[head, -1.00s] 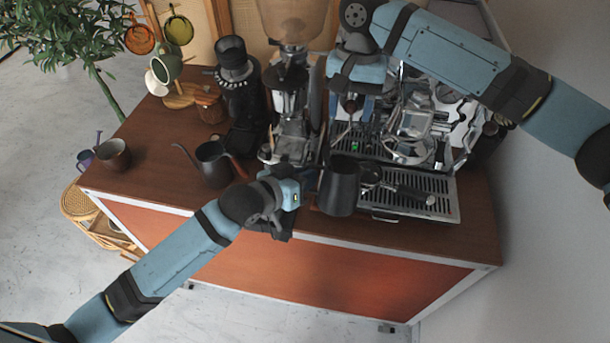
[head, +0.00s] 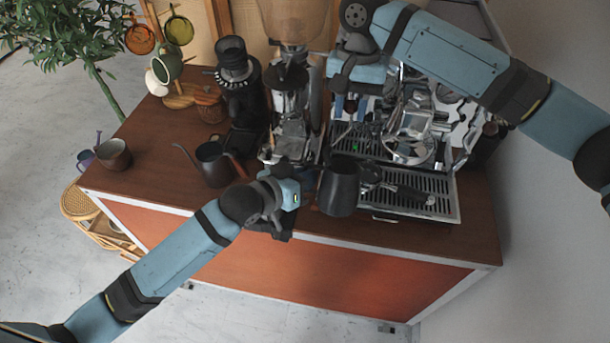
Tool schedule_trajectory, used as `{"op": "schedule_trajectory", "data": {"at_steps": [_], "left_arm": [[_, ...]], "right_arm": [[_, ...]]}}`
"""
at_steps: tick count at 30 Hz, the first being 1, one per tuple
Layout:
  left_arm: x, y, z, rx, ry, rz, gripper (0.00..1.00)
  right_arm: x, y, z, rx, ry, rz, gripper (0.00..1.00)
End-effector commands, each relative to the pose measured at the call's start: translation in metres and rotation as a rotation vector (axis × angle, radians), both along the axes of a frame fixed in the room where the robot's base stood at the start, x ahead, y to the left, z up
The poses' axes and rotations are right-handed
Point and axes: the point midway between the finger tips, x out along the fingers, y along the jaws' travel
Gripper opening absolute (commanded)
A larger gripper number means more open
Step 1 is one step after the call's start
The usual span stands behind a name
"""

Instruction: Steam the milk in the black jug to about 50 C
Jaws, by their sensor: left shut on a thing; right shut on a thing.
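The black jug (head: 339,188) is upright at the front of the espresso machine (head: 412,130), over the left end of its drip tray (head: 445,205). My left gripper (head: 308,192) is shut on the jug from its left side. The milk inside cannot be made out, and no temperature reading is legible. My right gripper (head: 350,104) reaches down at the machine's left part, behind the jug, and is shut on a small part of the machine. My own wrist largely hides that part. The steam wand's tip cannot be made out clearly.
A portafilter (head: 405,192) with a dark handle lies over the drip tray. The grinder (head: 290,110), a gooseneck kettle (head: 213,163) and a black device (head: 240,90) stand to the left. A brown cup (head: 113,154) is at the far left. The counter (head: 150,135) between is clear.

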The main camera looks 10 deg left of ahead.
Motion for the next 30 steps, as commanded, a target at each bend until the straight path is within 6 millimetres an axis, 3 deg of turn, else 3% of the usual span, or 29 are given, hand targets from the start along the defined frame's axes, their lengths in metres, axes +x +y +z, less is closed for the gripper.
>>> {"op": "schedule_trajectory", "data": {"at_steps": [1, 30], "left_arm": [[0.003, -0.001, 0.011, -0.016, -0.018, 0.002, 0.0], [0.002, -0.001, 0.011, -0.015, -0.018, 0.0, 0.0]], "right_arm": [[0.0, 0.0, 0.002, 0.001, -0.001, 0.0, 0.1], [0.008, 0.001, 0.034, 0.004, -0.003, 0.0, 0.1]]}}
